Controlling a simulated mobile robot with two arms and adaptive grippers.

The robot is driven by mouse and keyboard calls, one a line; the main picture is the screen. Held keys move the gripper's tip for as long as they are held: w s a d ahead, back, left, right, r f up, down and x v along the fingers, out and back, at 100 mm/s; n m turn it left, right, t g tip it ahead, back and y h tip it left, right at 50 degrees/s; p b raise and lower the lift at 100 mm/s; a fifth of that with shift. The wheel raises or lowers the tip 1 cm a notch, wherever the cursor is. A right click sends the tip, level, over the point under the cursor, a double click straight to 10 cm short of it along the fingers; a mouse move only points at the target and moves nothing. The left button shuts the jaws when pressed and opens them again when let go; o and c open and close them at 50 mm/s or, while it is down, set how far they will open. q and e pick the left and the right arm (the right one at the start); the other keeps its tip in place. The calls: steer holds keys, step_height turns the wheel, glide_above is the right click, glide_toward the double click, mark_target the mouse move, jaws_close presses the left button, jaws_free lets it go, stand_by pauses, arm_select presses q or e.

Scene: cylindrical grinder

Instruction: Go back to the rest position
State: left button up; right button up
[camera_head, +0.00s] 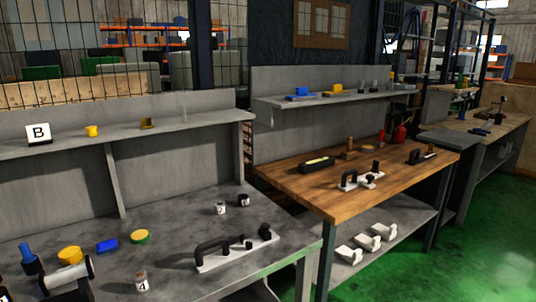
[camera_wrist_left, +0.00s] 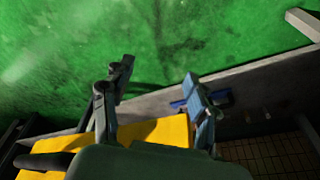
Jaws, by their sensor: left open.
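My left gripper (camera_wrist_left: 158,72) shows in the left wrist view. Its two fingers stand apart with nothing between them, above a green floor (camera_wrist_left: 200,35). The left finger looks dark and the right one blue-grey. I cannot make out the left gripper in the head view. My right gripper is in neither view.
In the head view, a grey workbench (camera_head: 180,215) bears a black-handled fixture (camera_head: 235,248), small labelled jars (camera_head: 221,208) and yellow and blue parts. A wooden-topped bench (camera_head: 295,183) stands to its right. Green floor (camera_head: 480,230) is open at right. A grey ledge (camera_wrist_left: 255,75) crosses the wrist view.

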arm_select(q)
steer(key=s+f+g, duration=0.1)
steer(key=s+f, duration=0.2)
steer(key=f, duration=0.5)
steer(key=s+f, duration=0.3)
steer(key=f, duration=0.4)
steer(key=s+a+f, duration=0.3)
steer(key=s+f, duration=0.7)
steer(key=s, duration=0.3)
steer(key=shift+s+a+f+g, duration=0.15)
steer(key=shift+s+a+g, duration=0.1)
steer(key=shift+g, duration=0.15)
